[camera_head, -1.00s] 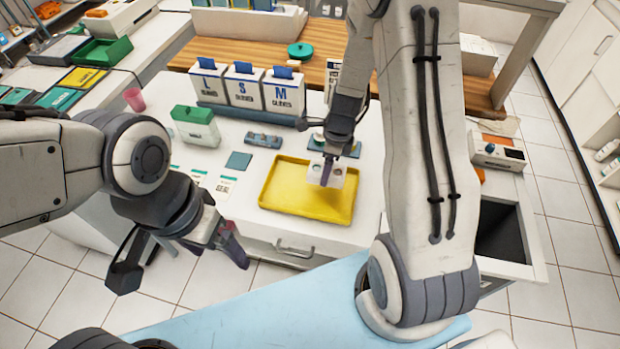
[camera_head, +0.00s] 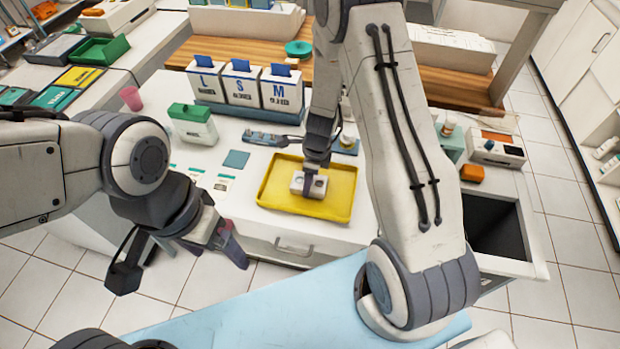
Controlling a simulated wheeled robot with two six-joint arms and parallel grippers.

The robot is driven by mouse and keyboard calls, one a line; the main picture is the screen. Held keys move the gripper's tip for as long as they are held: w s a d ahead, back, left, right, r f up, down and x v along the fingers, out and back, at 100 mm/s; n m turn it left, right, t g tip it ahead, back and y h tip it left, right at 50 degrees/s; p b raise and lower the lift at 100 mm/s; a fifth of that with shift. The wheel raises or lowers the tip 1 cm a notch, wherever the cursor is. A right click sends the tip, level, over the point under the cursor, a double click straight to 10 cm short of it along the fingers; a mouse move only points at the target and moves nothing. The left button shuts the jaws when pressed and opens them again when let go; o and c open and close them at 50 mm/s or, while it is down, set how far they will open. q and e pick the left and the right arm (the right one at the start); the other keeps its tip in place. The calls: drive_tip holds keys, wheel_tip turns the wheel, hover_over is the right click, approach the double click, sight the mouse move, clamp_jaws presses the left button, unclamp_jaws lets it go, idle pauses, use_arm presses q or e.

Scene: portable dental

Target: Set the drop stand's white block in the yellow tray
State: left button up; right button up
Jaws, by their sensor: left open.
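The white block (camera_head: 319,186), with round wells in its top, is down in the yellow tray (camera_head: 335,211), left of the tray's middle. My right gripper (camera_head: 308,183) reaches down from above with its fingers around the block; one dark finger shows against its near side. The arm is in front of part of the counter behind. Whether the block's underside rests fully on the tray floor is hard to tell. My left gripper (camera_head: 180,262) is open and empty, in front of the counter's left part, well away from the tray.
Blue-based stands (camera_head: 262,139) are behind the tray. Glove boxes (camera_head: 242,84) and a green-lidded white container (camera_head: 191,124) stand further back and left. A teal square (camera_head: 236,159) lies left of the tray. A dark open bin (camera_head: 497,228) is at right.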

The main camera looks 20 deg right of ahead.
sight(314, 182)
drive_tip(key=o, duration=1.4)
drive_tip(key=shift+f, duration=0.1)
drive_tip(key=shift+r, duration=0.35)
wheel_tip(314, 182, up, 10)
drive_tip(key=d+p, duration=0.1)
drive_tip(key=p, duration=0.1)
drive_tip(key=s+a+r+n, duration=0.5)
drive_tip(key=a+r+n, duration=0.3)
drive_tip(key=n, duration=0.1)
drive_tip(key=s+a+r+n, duration=0.3)
drive_tip(key=s+r+n, duration=0.1)
drive_tip(key=s+n, duration=0.5)
drive_tip(key=s+a+r+n, duration=0.3)
drive_tip(key=s+n, duration=0.6)
drive_tip(key=n, duration=0.5)
drive_tip(key=shift+s+a+r+g, duration=0.4)
drive_tip(key=shift+a, duration=0.1)
